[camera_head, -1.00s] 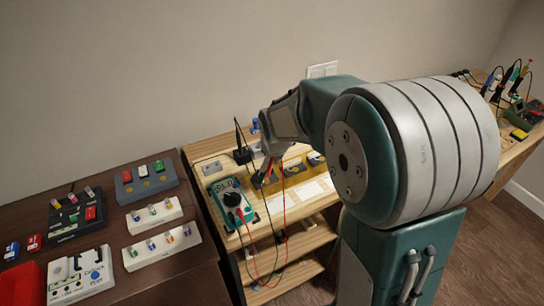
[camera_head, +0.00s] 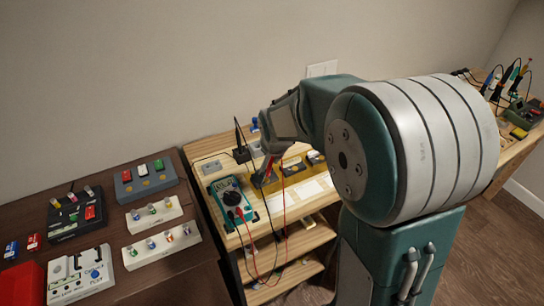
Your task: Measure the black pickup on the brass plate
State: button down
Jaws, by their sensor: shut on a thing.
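My gripper (camera_head: 268,163) is over the left end of the light wood bench, shut on a red probe (camera_head: 267,171) with a red lead. The brass-coloured plate (camera_head: 281,181) lies under and right of it, with several pickups in a row. A dark pickup (camera_head: 293,169) sits near its middle. The left end of the plate is partly hidden by the gripper and probe. I cannot tell whether the probe tip touches a pickup. The teal multimeter (camera_head: 232,199) is left of the plate; its display is too small to read. A black probe (camera_head: 239,134) stands upright in a black block (camera_head: 241,155).
A dark table (camera_head: 108,222) at left holds pedals and parts racks. A grey block (camera_head: 211,167) sits at the bench's back left. Red and black leads hang over the bench front. My arm hides the bench's right part. Tools stand on the far right bench (camera_head: 522,147).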

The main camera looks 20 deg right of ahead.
jog(key=shift+f, duration=0.5)
dwell(2.0)
jog(key=shift+r, duration=0.1)
jog(key=shift+r, duration=2.95)
